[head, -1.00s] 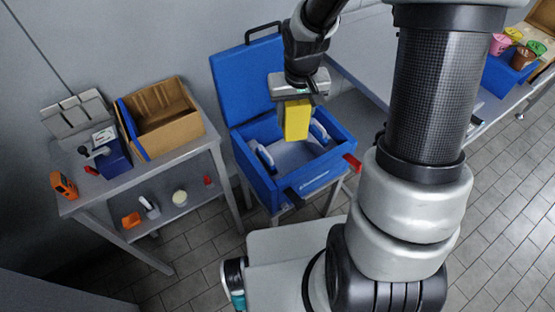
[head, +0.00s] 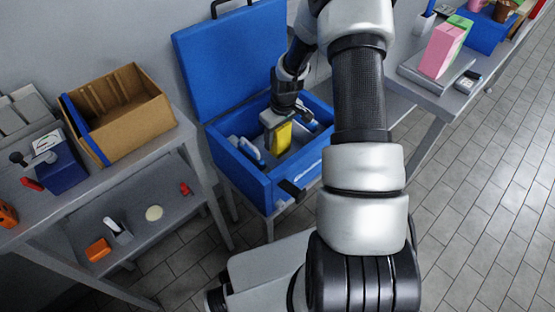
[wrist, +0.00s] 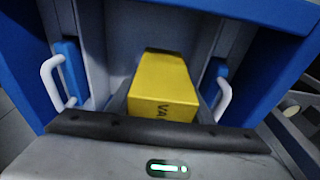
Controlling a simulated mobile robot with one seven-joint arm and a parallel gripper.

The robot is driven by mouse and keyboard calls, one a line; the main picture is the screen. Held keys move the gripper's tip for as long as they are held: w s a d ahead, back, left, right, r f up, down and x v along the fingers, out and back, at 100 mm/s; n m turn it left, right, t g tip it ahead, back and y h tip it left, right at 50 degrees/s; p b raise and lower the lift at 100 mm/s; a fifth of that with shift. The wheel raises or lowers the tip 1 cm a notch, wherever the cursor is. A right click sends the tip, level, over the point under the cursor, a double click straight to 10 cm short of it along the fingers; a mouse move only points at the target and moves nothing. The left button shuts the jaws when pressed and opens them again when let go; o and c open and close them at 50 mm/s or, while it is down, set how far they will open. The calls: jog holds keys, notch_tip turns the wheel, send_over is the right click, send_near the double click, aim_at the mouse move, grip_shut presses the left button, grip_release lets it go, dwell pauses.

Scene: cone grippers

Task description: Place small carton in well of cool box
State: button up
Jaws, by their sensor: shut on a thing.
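The small carton is a yellow box (head: 281,137), held upright below my gripper (head: 279,117). In the wrist view the carton (wrist: 163,88) shows lettering on its near face, and my gripper's body fills the bottom edge. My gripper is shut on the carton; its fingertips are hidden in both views. The cool box (head: 262,185) is blue with its lid (head: 225,55) raised against the wall. The carton is inside the box opening, over the grey well between two white-handled blue pieces. I cannot tell whether it touches the well floor.
A bench at left holds an open cardboard box (head: 125,125) and a blue device (head: 55,165). Small items lie on its lower shelf, including an orange one (head: 98,250). A right-hand table holds a pink carton (head: 437,52). Tiled floor at right is clear.

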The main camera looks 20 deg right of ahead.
notch_tip(320, 180, down, 8)
jog(key=shift+f+b, duration=0.1)
jog(key=shift+b, duration=0.75)
jog(key=shift+f, duration=0.1)
jog(key=o, duration=1.1)
jog(key=shift+o, duration=0.2)
